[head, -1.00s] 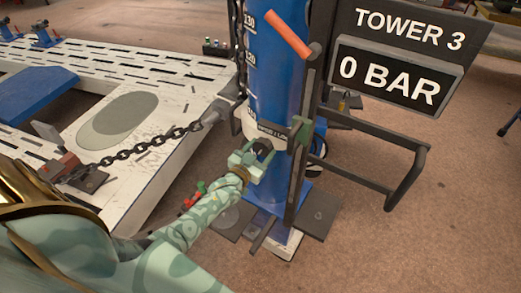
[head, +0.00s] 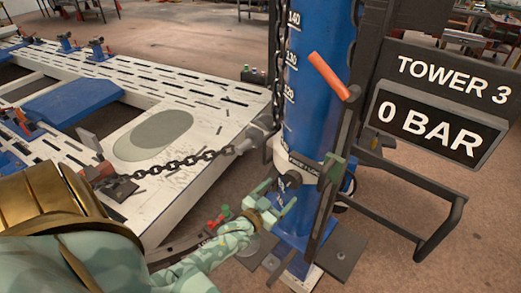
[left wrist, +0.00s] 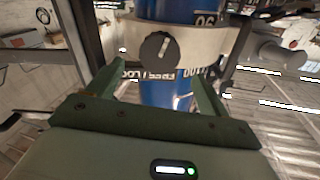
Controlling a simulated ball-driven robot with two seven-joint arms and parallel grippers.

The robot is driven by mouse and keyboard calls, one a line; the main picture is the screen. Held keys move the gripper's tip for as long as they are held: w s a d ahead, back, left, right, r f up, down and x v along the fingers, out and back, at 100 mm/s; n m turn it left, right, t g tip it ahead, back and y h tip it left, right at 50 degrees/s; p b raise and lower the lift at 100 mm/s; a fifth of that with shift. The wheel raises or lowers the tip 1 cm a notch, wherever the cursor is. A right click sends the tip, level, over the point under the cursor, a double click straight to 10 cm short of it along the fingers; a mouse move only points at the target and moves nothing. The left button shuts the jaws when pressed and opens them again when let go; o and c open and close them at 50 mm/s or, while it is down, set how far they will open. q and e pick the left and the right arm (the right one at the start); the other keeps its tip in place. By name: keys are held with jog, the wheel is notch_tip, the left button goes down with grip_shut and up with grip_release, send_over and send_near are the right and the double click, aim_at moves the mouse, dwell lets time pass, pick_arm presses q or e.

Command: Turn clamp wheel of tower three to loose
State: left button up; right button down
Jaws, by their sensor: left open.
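The clamp wheel is a dark round knob with a pale pointer line (left wrist: 158,48) on the collar (left wrist: 195,40) in the left wrist view. It is partly hidden behind my gripper in the head view. My left gripper (head: 280,194) is open in front of the collar; its fingers (left wrist: 158,78) point toward the knob, one to each side, with nothing held between them.
A chain (head: 170,164) runs from the white slotted bench (head: 150,90) to the post. An orange-handled lever (head: 328,75) and a dark tube frame (head: 440,222) stand beside the post. A "0 BAR" display (head: 434,124) hangs at right. Open floor lies beyond.

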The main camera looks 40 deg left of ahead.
pick_arm(q)
jog(key=s, duration=1)
jog(key=shift+d, duration=0.1)
jog(key=s+d+f+g+b, duration=0.1)
jog(key=s+f+g, duration=0.35)
jog(key=f, duration=0.65)
jog(key=s+d+f+g+b, duration=0.1)
jog(key=s+f+g, duration=0.4)
jog(key=f, duration=0.6)
jog(key=s+d+f+m+g+b, duration=0.1)
jog(key=s+d+f+g+b, duration=0.2)
jog(key=s+f, duration=0.8)
jog(key=s+d+f+m+g+b, duration=0.1)
jog(key=s+d+f+g+b, duration=0.2)
jog(key=s+f, duration=0.8)
jog(key=shift+s+g+h+b, duration=0.3)
jog(key=shift+s+g+b, duration=0.6)
jog(key=shift+s, duration=1)
